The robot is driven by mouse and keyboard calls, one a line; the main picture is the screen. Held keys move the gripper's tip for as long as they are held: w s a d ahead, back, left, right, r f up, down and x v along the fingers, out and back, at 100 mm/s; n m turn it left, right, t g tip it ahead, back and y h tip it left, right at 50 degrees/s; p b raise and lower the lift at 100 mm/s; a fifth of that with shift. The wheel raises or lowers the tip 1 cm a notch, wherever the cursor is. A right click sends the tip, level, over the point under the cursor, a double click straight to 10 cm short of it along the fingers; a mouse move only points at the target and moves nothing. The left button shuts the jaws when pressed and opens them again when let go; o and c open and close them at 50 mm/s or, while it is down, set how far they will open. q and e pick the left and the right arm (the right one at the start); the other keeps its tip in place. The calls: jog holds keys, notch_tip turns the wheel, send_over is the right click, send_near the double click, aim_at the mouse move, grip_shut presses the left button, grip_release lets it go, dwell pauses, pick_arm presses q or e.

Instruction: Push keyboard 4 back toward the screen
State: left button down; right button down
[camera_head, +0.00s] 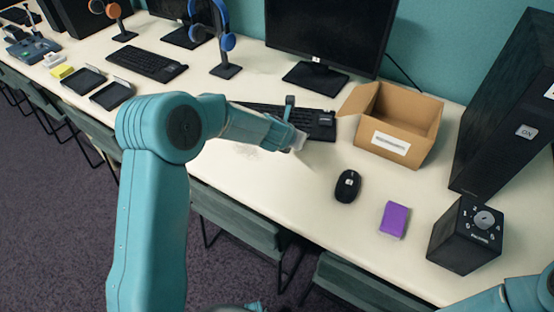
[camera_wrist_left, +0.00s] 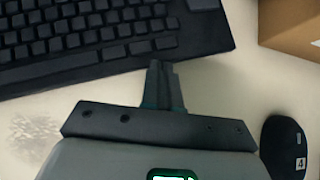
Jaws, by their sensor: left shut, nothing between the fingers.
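A black keyboard (camera_head: 322,122) lies on the white desk below the large monitor (camera_head: 327,40); no number is readable on it. My left arm hides part of it. It also fills the upper left of the left wrist view (camera_wrist_left: 95,35). My left gripper (camera_head: 299,143) is shut and empty at the keyboard's front edge, toward its right end. In the left wrist view its closed fingers (camera_wrist_left: 160,72) point at that edge, close to or touching it; I cannot tell which. My right gripper is out of view; only part of that arm shows at the lower right.
An open cardboard box (camera_head: 408,118) stands right of the keyboard. A black mouse (camera_head: 347,186), a purple block (camera_head: 394,219) and a black speaker box (camera_head: 465,235) are on the right. A blue headphone stand (camera_head: 225,70) and a second keyboard (camera_head: 147,64) are left. Chairs line the front edge.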

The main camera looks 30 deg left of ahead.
pick_arm(q)
jog(key=w+p, duration=0.2)
jog(key=w, duration=0.1)
jog(key=shift+d, duration=0.15)
jog(key=shift+w+f, duration=0.1)
jog(key=shift+f, duration=0.15)
jog(key=shift+r, duration=0.15)
dwell(0.5)
dwell(0.4)
